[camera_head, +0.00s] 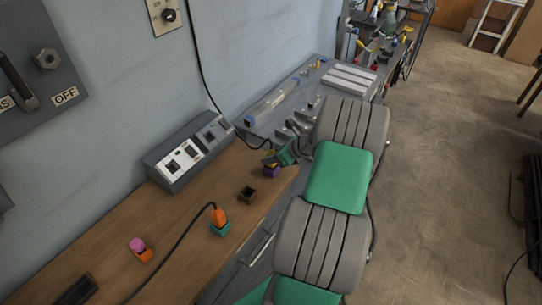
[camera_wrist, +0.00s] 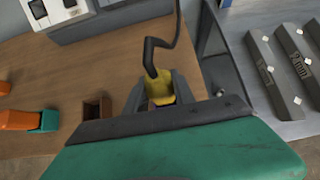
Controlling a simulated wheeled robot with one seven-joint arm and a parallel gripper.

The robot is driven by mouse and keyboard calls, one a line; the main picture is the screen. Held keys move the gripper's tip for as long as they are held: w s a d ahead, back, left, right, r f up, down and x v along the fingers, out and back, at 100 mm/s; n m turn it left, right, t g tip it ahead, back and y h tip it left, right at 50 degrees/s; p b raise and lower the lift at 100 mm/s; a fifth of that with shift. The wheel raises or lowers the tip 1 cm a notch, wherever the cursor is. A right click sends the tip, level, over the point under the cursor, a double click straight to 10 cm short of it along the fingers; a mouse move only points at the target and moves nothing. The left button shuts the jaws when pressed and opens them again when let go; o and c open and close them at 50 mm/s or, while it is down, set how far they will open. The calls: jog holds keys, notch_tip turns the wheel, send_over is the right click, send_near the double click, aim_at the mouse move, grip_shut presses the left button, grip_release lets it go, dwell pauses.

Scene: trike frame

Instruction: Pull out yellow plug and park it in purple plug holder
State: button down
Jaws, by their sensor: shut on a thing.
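The yellow plug (camera_wrist: 158,86) is between my gripper's fingers (camera_wrist: 160,98) in the wrist view, with its dark bent cord rising from its top. My gripper is shut on it. In the head view only a little of the yellow plug (camera_head: 270,153) shows beside my gripper (camera_head: 279,158), near the bench's right edge. The purple plug holder (camera_head: 271,171) is directly below them in that view. I cannot tell whether the plug is inside the holder or just above it; my gripper hides the contact.
A grey socket box (camera_head: 172,180) stands against the wall. An empty brown holder (camera_head: 247,195), an orange plug (camera_head: 218,215) in a teal holder (camera_head: 220,230), and a pink plug (camera_head: 136,243) in an orange holder (camera_head: 144,256) are on the wooden bench. Bare wood lies between them.

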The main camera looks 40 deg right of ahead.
jog(key=shift+f, duration=0.25)
jog(key=c, duration=1)
grip_release()
jog(key=shift+o, duration=0.2)
jog(key=v, duration=0.7)
jog(key=shift+s+r+b, duration=0.25)
jog(key=shift+r+b, duration=0.05)
jog(key=shift+b, duration=0.1)
jog(key=shift+d, duration=0.15)
